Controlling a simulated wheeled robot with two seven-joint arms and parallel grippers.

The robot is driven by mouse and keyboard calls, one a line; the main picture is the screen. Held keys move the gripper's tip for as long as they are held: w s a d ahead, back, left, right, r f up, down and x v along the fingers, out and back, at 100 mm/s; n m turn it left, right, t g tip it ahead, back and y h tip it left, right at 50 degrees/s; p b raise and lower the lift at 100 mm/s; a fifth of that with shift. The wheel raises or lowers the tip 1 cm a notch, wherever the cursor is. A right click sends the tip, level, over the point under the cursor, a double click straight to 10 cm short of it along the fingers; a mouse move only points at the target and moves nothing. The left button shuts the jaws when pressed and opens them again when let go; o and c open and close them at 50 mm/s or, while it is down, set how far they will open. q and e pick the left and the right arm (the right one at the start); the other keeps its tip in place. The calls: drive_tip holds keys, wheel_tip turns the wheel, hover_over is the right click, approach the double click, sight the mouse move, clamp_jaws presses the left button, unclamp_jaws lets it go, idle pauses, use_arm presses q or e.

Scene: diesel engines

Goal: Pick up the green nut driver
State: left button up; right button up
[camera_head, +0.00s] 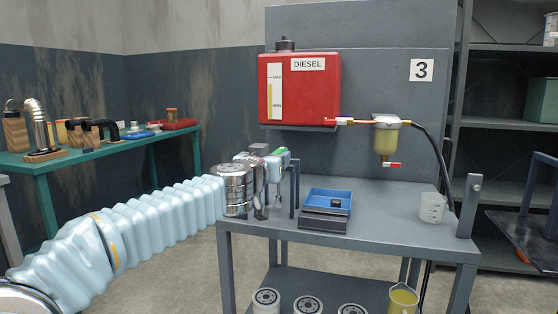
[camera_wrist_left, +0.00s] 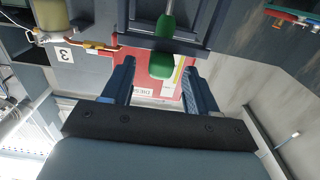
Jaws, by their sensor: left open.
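The green nut driver shows in the left wrist view as a rounded green end (camera_wrist_left: 147,67) and a narrower green part above it, with a dark blue-grey rack bar crossing between them. In the head view only a small green patch (camera_head: 283,151) of it shows at the rack, behind my left gripper (camera_head: 268,172). In the left wrist view my left gripper (camera_wrist_left: 157,66) is open, with the green end between its two blue fingers and a gap on each side. My right gripper is in neither view.
The grey workbench (camera_head: 385,218) holds a blue tray (camera_head: 327,196) and a clear measuring cup (camera_head: 432,207). The red diesel tank (camera_head: 300,88) and a fuel filter (camera_head: 387,136) hang on the panel behind. A green table (camera_head: 75,158) with parts stands at the left.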

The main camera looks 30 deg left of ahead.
sight(278, 150)
use_arm(q)
drive_tip(key=x, duration=0.6)
clamp_jaws()
